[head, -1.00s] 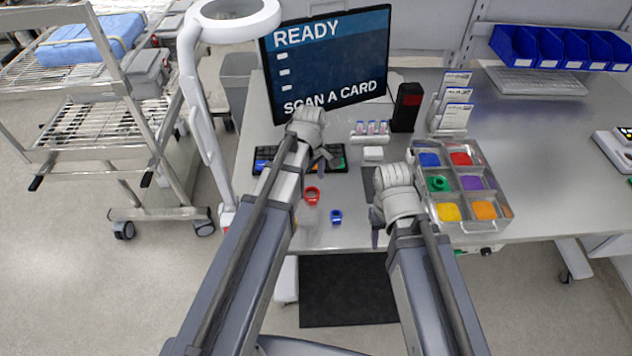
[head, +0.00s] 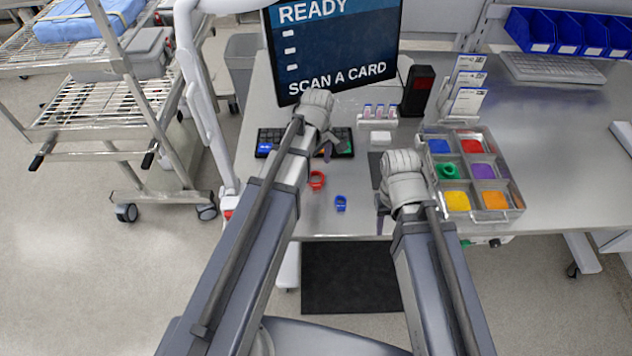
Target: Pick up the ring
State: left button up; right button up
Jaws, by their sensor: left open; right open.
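A red ring (head: 317,180) lies on the metal table, just right of my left forearm. A smaller blue ring (head: 341,203) lies nearer the table's front edge. A green ring (head: 448,171) sits in a compartment of the sorting tray. My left gripper (head: 328,153) is open over the table, beyond the red ring and close to the dark strip. My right gripper (head: 381,211) is open, right of the blue ring and left of the tray. Both grippers are partly hidden by their own wrists, and neither touches a ring that I can see.
The sorting tray (head: 514,212) with coloured compartments stands right of my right wrist. A screen (head: 335,50), a small vial rack (head: 378,122), a black card reader (head: 418,92) and a card stand (head: 467,88) stand behind.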

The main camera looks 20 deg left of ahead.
aim_at(316, 181)
pick_arm(q)
jog(key=f+b, duration=0.4)
jog(key=f, duration=0.1)
jog(key=shift+w+a+b, duration=0.15)
jog(key=shift+w+b, duration=0.1)
jog(key=shift+b, duration=0.05)
jog(key=shift+c, duration=0.4)
jog(key=c, duration=1.3)
